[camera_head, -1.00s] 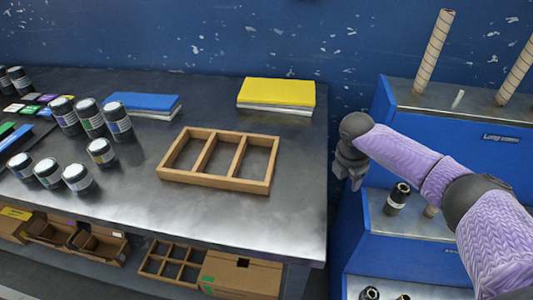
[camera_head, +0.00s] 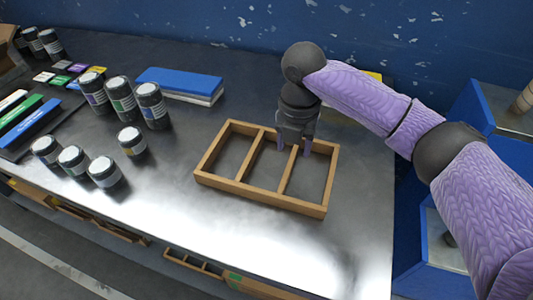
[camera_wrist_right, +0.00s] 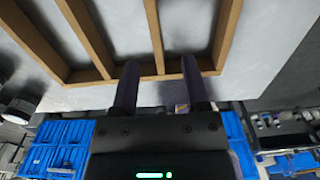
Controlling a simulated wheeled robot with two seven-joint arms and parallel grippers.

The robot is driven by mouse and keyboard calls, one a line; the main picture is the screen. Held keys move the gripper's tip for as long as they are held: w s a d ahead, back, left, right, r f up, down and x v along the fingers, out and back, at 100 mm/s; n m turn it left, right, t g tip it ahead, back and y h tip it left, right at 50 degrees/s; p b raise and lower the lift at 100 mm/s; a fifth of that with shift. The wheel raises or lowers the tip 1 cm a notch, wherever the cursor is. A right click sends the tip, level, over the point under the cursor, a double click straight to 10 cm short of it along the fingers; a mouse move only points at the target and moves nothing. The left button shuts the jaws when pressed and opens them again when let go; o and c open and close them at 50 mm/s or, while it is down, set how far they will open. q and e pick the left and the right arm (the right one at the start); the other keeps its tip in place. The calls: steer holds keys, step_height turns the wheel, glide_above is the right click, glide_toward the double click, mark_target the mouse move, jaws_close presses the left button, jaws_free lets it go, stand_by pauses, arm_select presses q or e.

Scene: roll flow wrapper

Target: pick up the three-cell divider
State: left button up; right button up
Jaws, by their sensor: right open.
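The three-cell divider (camera_head: 260,195) is a light wooden frame with three open cells, lying flat on the grey metal table. My right gripper (camera_head: 293,150) is above its back right part, fingers pointing down and spread apart. In the right wrist view, the open fingers (camera_wrist_right: 159,70) lie on either side of one inner wall of the divider (camera_wrist_right: 155,35), near a long outer rail. Nothing is held. I cannot tell whether the fingers touch the wood. My left gripper is not in view.
Several dark jars (camera_head: 122,100) stand left of the divider. A blue book-like block (camera_head: 180,82) lies behind, and a yellow one (camera_head: 373,75) is mostly hidden by my arm. A blue stand (camera_head: 480,115) is at the right. The table front is clear.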

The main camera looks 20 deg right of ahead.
mark_target(289, 167)
steer(key=f+b, duration=0.1)
steer(key=f, duration=0.1)
steer(key=f+b, duration=0.1)
steer(key=f, duration=0.2)
steer(key=f+b, duration=0.2)
steer(key=f, duration=0.1)
steer(key=shift+w+a, duration=0.1)
steer(key=shift+a, duration=0.2)
steer(key=shift+r, duration=0.1)
steer(key=shift+c, duration=0.8)
steer(key=c, duration=0.5)
jaws_close()
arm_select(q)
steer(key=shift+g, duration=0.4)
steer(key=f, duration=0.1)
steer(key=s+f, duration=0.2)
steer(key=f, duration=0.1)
